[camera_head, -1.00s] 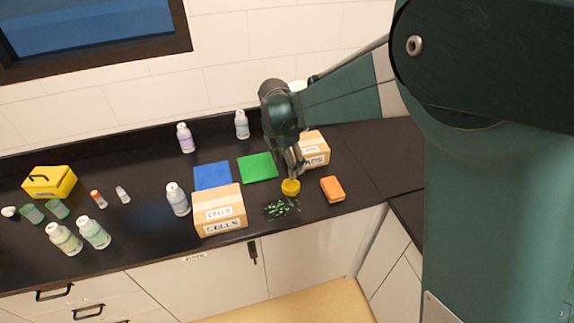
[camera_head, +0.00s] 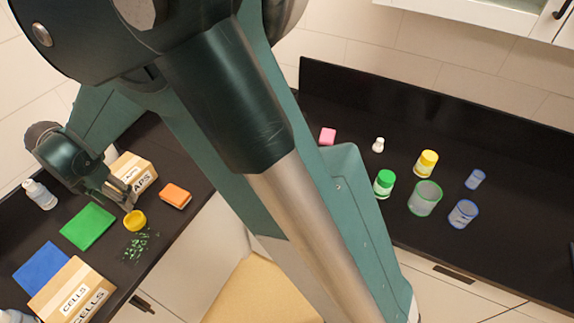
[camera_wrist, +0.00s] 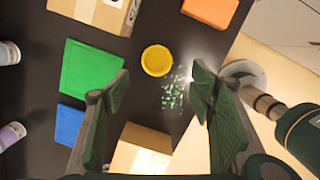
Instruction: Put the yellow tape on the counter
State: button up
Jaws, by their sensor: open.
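The yellow tape (camera_head: 134,220), a small round yellow roll, lies on the black counter (camera_head: 172,222) between the orange block and some green bits. It also shows in the wrist view (camera_wrist: 157,60), where it appears ahead of and between my fingertips. My gripper (camera_head: 127,205) is pointed down just beside or above the tape in the head view. In the wrist view my gripper (camera_wrist: 160,78) has its two fingers spread wide with nothing between them. I cannot tell the exact height of the fingertips above the tape.
Near the tape are an orange block (camera_head: 175,195), scattered green bits (camera_head: 138,245), a box marked APS (camera_head: 135,175), a green mat (camera_head: 88,226), a blue mat (camera_head: 42,265) and a CELLS box (camera_head: 72,290). Bottles and jars, including a yellow-lidded jar (camera_head: 426,163), stand on the right counter.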

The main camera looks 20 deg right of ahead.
jog(key=s+d+r+m+t, duration=0.1)
jog(key=d+r+m, duration=0.4)
jog(key=d, duration=0.6)
jog(key=d+r+m+y, duration=0.1)
jog(key=d+r+m, duration=0.4)
jog(key=d, duration=0.5)
jog(key=s+d+r+m+t, duration=0.1)
jog(key=d+r+m, duration=0.4)
jog(key=d, duration=0.6)
jog(key=s+d+m+t, duration=0.1)
jog(key=s+d+m, duration=0.7)
jog(key=d, duration=0.4)
jog(key=s+d+r+m+t, duration=0.1)
jog(key=s+d+m+t, duration=0.1)
jog(key=s+d+m, duration=0.6)
jog(key=s+d, duration=0.1)
jog(key=d, duration=0.3)
jog(key=shift+s+d+r, duration=0.2)
jog(key=shift+s, duration=0.15)
